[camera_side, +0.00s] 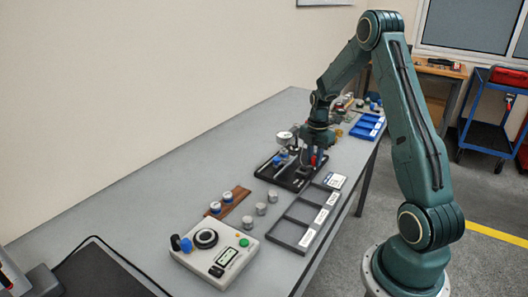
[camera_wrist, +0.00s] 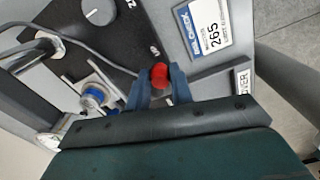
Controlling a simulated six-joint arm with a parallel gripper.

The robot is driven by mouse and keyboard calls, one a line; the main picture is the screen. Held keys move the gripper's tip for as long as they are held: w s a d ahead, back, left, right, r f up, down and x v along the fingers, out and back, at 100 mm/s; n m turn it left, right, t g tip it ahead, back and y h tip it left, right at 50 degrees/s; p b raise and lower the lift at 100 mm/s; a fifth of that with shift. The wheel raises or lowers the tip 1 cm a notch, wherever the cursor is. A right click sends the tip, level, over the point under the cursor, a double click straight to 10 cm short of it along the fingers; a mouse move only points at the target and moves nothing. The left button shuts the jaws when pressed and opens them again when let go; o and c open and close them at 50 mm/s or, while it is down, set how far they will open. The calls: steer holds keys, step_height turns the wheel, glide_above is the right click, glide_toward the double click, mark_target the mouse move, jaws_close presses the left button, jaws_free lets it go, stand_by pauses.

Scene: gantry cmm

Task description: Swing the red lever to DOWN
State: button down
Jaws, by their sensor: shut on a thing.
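The red lever (camera_wrist: 159,75) shows its round red knob in the wrist view, between the two blue fingers of my gripper (camera_wrist: 158,88). The fingers are shut on the knob. In the side view, my gripper (camera_side: 312,158) is over the right part of a black fixture plate (camera_side: 274,174), and a bit of the red lever (camera_side: 314,159) shows at its fingers. The lever's lower part and pivot are hidden, and I cannot tell which position it is in.
A white label card (camera_wrist: 208,28) lies beside the plate. A blue-banded part (camera_wrist: 94,95) in a clamp and a dial gauge (camera_side: 284,137) stand close by. A grey tray (camera_side: 288,232), a control box (camera_side: 215,252) and several metal cylinders (camera_side: 261,209) are nearer on the table.

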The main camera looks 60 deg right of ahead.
mark_target(313, 164)
steer(key=m, duration=0.2)
steer(key=s+a+m, duration=0.1)
steer(key=m, duration=0.3)
steer(key=shift+s+a, duration=0.2)
steer(key=shift+a, duration=0.05)
steer(key=m, duration=0.1)
steer(key=a+m, duration=0.1)
steer(key=m, duration=0.1)
steer(key=shift+s+a+m, duration=0.1)
steer(key=shift+s+m, duration=0.1)
steer(key=shift+m, duration=0.1)
steer(key=m, duration=0.1)
steer(key=a+m, duration=0.1)
steer(key=shift+m, duration=0.4)
steer(key=m, duration=0.1)
steer(key=a+m, duration=0.1)
steer(key=shift+w+m, duration=0.1)
steer(key=shift+m, duration=0.2)
steer(key=m, duration=0.2)
steer(key=a+m, duration=0.1)
steer(key=shift+w+m, duration=0.35)
steer(key=shift+m, duration=0.05)
steer(key=m, duration=0.2)
steer(key=w+m, duration=0.1)
steer(key=a+m, duration=0.1)
steer(key=m, duration=0.1)
steer(key=shift+w+a+m, duration=0.1)
steer(key=shift+w+m, duration=0.15)
steer(key=shift+m, duration=0.05)
